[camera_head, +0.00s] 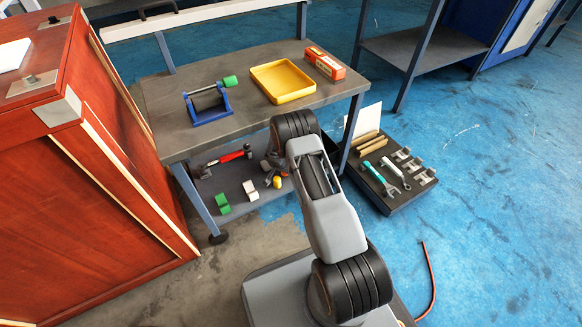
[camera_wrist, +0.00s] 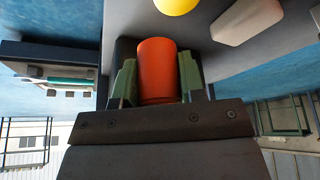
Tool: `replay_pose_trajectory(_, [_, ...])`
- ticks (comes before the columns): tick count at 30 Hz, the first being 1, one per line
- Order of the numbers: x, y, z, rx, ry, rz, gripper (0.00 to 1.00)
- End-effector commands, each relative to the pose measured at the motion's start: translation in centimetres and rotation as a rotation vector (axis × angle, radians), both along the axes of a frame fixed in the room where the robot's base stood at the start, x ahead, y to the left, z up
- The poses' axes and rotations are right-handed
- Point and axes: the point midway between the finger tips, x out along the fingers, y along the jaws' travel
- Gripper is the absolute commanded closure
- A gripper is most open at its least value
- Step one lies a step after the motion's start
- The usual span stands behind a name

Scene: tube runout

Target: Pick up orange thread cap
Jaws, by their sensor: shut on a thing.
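The orange thread cap (camera_wrist: 157,68) is a plain orange cylinder in the middle of the wrist view. My gripper (camera_wrist: 157,88) is shut on it, with a green-grey finger pressed against each side. The cap's lower end is hidden behind the gripper body. In the head view, my gripper is low by the table's lower shelf, partly hidden by my arm, and the cap cannot be made out clearly there.
A yellow piece (camera_wrist: 177,4) and a white block (camera_wrist: 245,22) are close to the cap. The shelf also holds a green block (camera_head: 222,204) and a red-handled tool (camera_head: 230,158). The tabletop above has a yellow tray (camera_head: 283,99) and a blue stand (camera_head: 211,118). A tool case (camera_head: 388,205) lies right.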

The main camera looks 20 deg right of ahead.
Motion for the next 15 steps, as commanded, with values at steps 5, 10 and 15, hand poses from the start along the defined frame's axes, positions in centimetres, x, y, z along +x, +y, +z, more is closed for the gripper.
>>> replay_pose_trajectory(5, [-0.4,4.3,0.2,0.001,-0.001,0.005,0.85])
replay_pose_trajectory(10, [-0.9,8.2,0.2,0.0,-0.001,0.004,0.85])
replay_pose_trajectory(15, [-1.3,11.3,0.1,0.0,-0.001,0.001,0.85])
